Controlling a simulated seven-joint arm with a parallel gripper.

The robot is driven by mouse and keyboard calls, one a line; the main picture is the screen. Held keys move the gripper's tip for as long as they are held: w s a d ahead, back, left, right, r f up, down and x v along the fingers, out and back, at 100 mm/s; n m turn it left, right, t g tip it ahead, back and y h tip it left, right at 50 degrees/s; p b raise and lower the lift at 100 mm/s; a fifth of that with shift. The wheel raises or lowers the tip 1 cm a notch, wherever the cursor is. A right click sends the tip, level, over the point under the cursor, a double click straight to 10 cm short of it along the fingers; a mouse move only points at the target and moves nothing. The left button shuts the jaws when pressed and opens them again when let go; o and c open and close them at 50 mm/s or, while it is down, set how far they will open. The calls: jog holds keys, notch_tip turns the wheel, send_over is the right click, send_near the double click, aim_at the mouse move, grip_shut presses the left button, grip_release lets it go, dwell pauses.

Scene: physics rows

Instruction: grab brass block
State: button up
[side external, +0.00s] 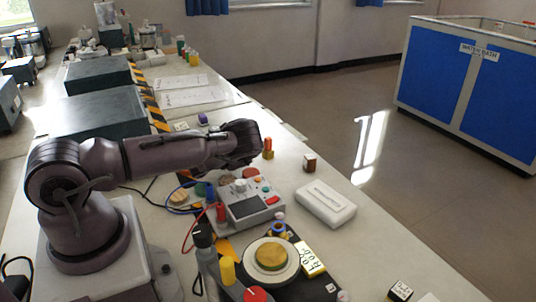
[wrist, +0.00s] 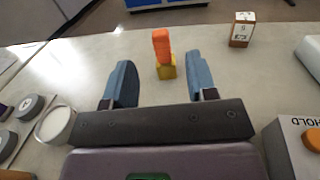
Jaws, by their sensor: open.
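The brass block (wrist: 167,73) stands on the pale bench in the wrist view, with an orange block (wrist: 162,45) upright on top of it. My gripper (wrist: 160,62) is open, one blue-grey finger on each side. The brass block shows in the gap between the fingers, seemingly just beyond the tips and apart from both. In the side view, the small brass block (side external: 268,155) with its orange top is just right of my wrist end. The fingers cannot be made out there.
A brown labelled cube (side external: 309,162) stands to the right. A white case (side external: 325,204) and a grey control box (side external: 245,203) with buttons are nearer the camera. A round white-topped object (wrist: 56,124) is left of the fingers in the wrist view. Bench around the block is clear.

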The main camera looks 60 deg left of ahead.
aim_at(265, 142)
jog(key=shift+w+a+f, duration=0.15)
jog(key=shift+w+f, duration=0.4)
jog(key=shift+w, duration=0.05)
jog(key=shift+w+a, duration=0.2)
jog(key=shift+w, duration=0.85)
jog(key=shift+w+a, duration=0.2)
jog(key=shift+w, duration=0.8)
jog(key=shift+w+a, duration=0.2)
jog(key=shift+w, duration=0.85)
grip_shut()
